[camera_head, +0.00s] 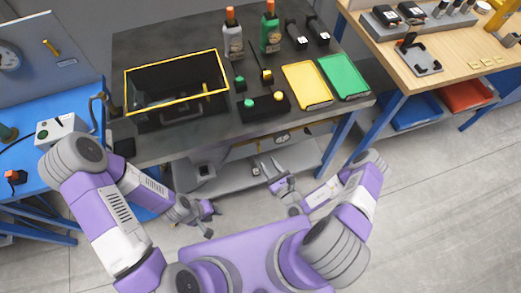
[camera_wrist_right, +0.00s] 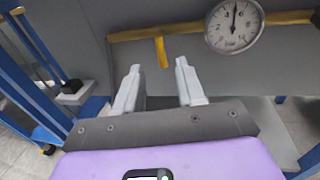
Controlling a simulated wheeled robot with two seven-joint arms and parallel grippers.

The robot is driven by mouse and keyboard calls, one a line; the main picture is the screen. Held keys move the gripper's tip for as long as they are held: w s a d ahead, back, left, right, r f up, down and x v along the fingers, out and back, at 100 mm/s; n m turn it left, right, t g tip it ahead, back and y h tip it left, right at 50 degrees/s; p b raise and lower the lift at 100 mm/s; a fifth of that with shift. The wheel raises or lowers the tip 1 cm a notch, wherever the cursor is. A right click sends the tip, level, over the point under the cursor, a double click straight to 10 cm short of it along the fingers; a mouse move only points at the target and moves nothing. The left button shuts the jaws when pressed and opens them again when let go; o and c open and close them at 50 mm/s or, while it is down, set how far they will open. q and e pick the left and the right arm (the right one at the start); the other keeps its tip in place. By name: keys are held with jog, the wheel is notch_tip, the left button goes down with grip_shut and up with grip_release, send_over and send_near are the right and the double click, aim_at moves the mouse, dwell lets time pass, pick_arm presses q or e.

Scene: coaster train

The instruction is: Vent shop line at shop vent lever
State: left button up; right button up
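A yellow lever (camera_wrist_right: 161,50) hangs down from a yellow pipe (camera_wrist_right: 200,27) on a grey panel in the right wrist view.
A lower shelf (camera_head: 230,178) and blue legs are near my grippers. Open floor lies to the right.

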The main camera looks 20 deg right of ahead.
jog(key=b+x, duration=0.1)
jog(key=x, duration=0.6)
jog(key=shift+w, duration=0.2)
grip_shut()
